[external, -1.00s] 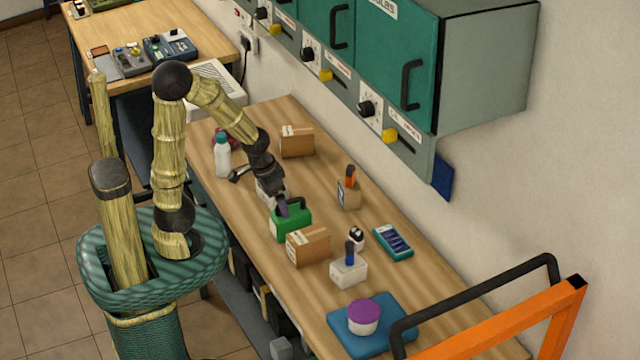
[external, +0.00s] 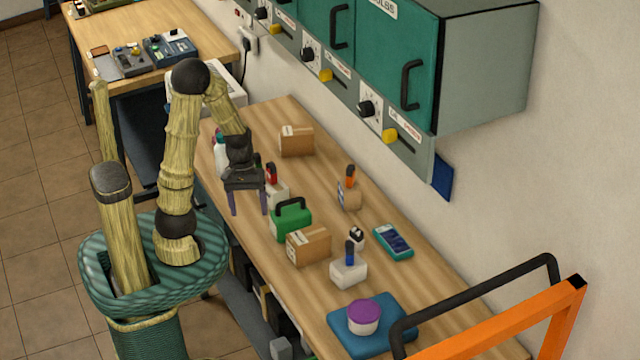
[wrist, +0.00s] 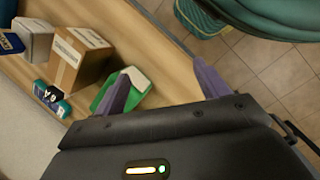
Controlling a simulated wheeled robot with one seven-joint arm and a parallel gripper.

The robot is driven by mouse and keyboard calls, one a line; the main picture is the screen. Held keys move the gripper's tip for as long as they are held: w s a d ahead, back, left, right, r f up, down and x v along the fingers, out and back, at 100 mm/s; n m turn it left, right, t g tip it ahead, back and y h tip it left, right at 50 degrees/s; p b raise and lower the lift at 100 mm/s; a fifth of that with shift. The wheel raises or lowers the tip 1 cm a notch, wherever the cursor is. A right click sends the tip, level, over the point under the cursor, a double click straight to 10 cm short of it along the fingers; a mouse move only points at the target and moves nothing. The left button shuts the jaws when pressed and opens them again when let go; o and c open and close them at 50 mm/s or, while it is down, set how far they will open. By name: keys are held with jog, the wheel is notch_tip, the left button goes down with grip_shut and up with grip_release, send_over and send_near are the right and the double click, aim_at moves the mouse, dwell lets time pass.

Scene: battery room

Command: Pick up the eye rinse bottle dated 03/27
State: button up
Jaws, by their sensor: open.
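A white bottle (external: 220,160) with a teal cap stands upright at the far left end of the workbench in the external view, partly hidden behind my gripper. No date can be read on it, so I cannot tell whether it is the 03/27 eye rinse bottle. A pinkish item shows close to it. My gripper (external: 248,206) points down with its purple fingers apart and empty, in front of and to the right of the bottle. In the wrist view, my gripper (wrist: 160,78) is above the bench's front edge and no bottle shows.
A green case (external: 291,222), cardboard boxes (external: 308,244) (external: 296,142) and a red-topped block (external: 275,188) stand near my gripper. Farther right are a blue-topped white block (external: 348,270) and a purple-lidded tub (external: 363,318) on a blue mat. Wall cabinets (external: 385,50) overhang the bench's back.

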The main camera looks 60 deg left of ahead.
jog(key=a+f+n+t+h, duration=0.1)
jog(key=a+n+h, duration=0.1)
jog(key=n, duration=0.2)
jog(key=n+t+y+b, duration=0.5)
jog(key=n+t+y, duration=0.4)
jog(key=n+t, duration=1.15)
send_near(223, 154)
jog(key=s+a+r+n+g, duration=0.1)
jog(key=s+r+n+g, duration=0.2)
jog(key=s+g, duration=0.1)
jog(key=shift+s+a+r+n, duration=0.2)
jog(key=shift+s+n, duration=0.15)
jog(key=shift+s, duration=0.2)
jog(key=w, duration=0.3)
jog(key=w+a, duration=0.1)
jog(key=w, duration=0.3)
jog(key=w+a+p, duration=0.1)
jog(key=w, duration=0.3)
jog(key=shift+f, duration=0.3)
jog(key=shift+w+a, duration=0.15)
jog(key=shift+w, duration=0.35)
